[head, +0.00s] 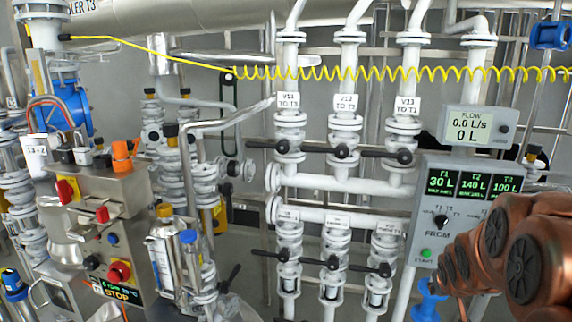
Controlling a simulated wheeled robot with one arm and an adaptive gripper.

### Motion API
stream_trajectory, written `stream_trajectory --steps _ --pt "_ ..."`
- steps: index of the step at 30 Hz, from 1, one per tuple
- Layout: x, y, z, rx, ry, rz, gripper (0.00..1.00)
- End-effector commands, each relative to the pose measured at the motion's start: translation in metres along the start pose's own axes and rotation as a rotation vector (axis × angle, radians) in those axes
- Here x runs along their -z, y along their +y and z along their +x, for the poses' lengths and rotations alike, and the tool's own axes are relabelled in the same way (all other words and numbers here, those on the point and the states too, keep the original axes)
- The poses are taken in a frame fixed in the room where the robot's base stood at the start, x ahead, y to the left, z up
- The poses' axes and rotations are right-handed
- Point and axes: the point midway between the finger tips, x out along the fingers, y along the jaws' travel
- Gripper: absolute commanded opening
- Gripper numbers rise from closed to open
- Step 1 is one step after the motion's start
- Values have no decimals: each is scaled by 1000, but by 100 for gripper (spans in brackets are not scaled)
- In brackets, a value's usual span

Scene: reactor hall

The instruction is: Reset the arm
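My copper-coloured arm (530,250) comes in at the lower right, with its links reaching leftward in front of the lower right part of the flow control panel (472,205). No gripper fingers can be made out; the end of the arm is hidden or outside the picture. I cannot see anything held.
A white pipe manifold (345,185) with several black-handled valves stands in the middle. A control box (100,225) with red and orange knobs and a STOP display stands at left. A coiled yellow hose (400,74) hangs across the top. A flow display (473,126) sits above the panel.

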Motion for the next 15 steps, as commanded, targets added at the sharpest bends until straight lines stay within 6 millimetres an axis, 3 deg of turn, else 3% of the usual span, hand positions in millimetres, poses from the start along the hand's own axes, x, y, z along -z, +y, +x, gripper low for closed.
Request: stream_trajectory --steps 1,6,15 --pt "-11 -17 -15 19 -43 -5 38" --pt "-63 -66 -65 86 -224 -12 38" --pt "-171 -136 -170 221 -547 -70 38"
